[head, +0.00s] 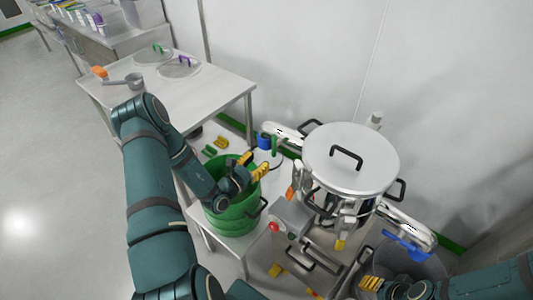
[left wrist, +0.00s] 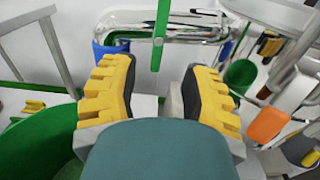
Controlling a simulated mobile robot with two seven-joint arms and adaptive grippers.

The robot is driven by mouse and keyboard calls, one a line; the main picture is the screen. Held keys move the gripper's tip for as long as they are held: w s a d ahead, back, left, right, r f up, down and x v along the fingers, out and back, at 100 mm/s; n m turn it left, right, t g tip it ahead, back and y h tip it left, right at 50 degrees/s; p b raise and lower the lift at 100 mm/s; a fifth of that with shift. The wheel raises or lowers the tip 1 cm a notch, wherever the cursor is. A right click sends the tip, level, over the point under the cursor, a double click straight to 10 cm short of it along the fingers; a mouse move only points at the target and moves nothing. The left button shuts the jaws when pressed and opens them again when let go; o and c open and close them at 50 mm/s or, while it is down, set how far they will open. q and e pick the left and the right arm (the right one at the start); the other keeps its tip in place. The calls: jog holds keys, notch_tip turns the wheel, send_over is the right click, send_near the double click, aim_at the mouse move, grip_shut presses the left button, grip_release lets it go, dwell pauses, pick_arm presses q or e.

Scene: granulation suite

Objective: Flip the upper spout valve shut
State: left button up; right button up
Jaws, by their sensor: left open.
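A steel vessel (head: 345,165) with a lid has a spout (head: 286,130) on its left with a green valve lever (head: 274,147) and a blue end (head: 264,141). In the left wrist view the green lever (left wrist: 161,35) crosses the shiny spout pipe (left wrist: 185,32), hanging between and beyond my fingers. My left gripper (head: 254,165) is open and empty, just short of the lever and above the green bin. Its yellow fingertips also show in the left wrist view (left wrist: 160,85). My right gripper (head: 377,286) is partly in view at the bottom right; its opening is unclear.
A green bin (head: 232,219) stands on a low table under my left gripper. A steel table (head: 180,95) with lids and a scoop stands behind left. The wall is close behind.

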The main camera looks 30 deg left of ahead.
pick_arm(q)
jog(key=s, duration=0.3)
jog(key=shift+s+a, duration=0.15)
jog(key=shift+s, duration=0.05)
jog(key=shift+s, duration=0.1)
dwell(0.4)
